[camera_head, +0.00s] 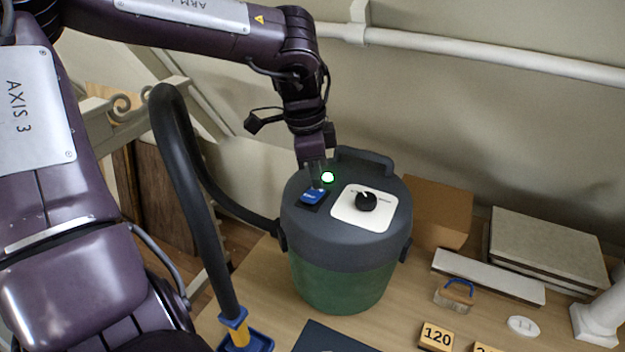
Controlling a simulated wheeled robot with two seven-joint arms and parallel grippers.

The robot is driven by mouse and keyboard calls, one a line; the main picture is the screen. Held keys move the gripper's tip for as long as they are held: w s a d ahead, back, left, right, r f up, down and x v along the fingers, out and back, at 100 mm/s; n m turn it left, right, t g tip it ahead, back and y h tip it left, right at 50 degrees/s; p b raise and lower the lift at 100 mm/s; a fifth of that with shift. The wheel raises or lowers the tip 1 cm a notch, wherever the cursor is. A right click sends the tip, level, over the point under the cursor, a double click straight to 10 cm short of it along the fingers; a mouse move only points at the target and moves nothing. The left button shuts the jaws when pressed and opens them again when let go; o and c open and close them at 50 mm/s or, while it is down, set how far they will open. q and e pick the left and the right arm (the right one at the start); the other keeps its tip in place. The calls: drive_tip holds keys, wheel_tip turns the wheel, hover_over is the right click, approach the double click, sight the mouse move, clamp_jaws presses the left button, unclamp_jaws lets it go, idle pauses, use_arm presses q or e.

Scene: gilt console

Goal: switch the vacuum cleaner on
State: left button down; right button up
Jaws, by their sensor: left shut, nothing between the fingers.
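The vacuum cleaner (345,283) stands upright on the wooden table, with a green drum and a dark grey lid. My left gripper (317,183) is shut and empty, pointing down at the far edge of the blue switch. I cannot tell whether its fingertips touch the switch. My right gripper is not in view.
A black hose (187,170) arches up left of the drum, down to a blue and yellow fitting (238,330).

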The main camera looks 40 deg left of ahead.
use_arm(q)
wheel_tip(320, 180, up, 6)
drive_tip(key=p, duration=0.4)
drive_tip(key=shift+r, duration=0.25)
idle(0.4)
